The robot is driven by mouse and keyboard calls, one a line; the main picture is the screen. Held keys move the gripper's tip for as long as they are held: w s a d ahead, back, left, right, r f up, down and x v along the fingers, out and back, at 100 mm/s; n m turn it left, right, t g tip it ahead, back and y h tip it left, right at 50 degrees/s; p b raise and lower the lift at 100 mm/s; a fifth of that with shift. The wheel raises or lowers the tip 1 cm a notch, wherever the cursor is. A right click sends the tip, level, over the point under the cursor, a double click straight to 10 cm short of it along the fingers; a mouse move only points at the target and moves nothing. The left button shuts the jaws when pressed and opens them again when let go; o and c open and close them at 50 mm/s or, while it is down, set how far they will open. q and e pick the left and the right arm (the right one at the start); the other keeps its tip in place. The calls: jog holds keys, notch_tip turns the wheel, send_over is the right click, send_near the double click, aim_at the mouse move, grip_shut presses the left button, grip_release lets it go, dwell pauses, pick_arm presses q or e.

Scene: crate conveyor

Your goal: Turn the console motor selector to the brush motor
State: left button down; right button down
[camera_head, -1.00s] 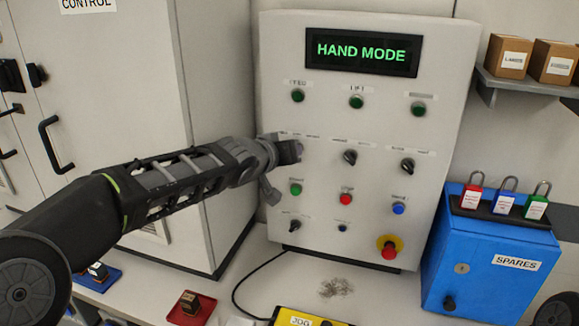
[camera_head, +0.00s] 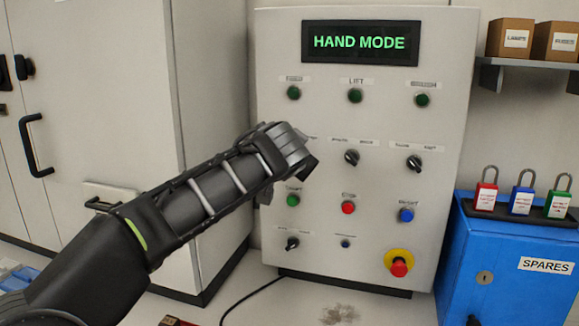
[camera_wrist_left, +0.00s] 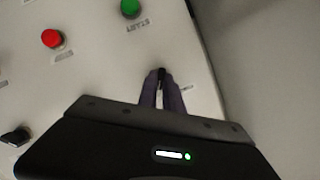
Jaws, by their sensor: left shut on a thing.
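The console (camera_head: 390,225) stands upright with a "HAND MODE" display (camera_head: 359,42) at its top. My left gripper (camera_head: 306,163) is at the left of the middle selector row. In the left wrist view its fingers (camera_wrist_left: 162,90) are closed on a small dark selector knob (camera_wrist_left: 161,74), mostly covered by them. The hand hides this knob and part of its label in the head view, so its pointing direction cannot be told. Two other black selectors, a middle one (camera_head: 352,157) and a right one (camera_head: 414,163), are uncovered. My right gripper is not in view.
Below the row are green (camera_head: 293,200), red (camera_head: 348,207) and blue (camera_head: 406,215) buttons. A red emergency stop (camera_head: 398,267) is lower right. A grey cabinet (camera_head: 100,130) stands left, a blue spares box (camera_head: 510,255) with padlocks right.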

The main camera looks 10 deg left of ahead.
pick_arm(q)
jog(key=shift+f+m+t+y+b, duration=0.15)
jog(key=shift+m+t+y+b, duration=0.15)
jog(key=shift+m+y+b, duration=0.6)
jog(key=c, duration=1.5)
grip_release()
jog(key=shift+w, duration=0.1)
jog(key=v, duration=0.7)
jog(key=shift+s+b, duration=0.3)
jog(key=shift+b, duration=0.15)
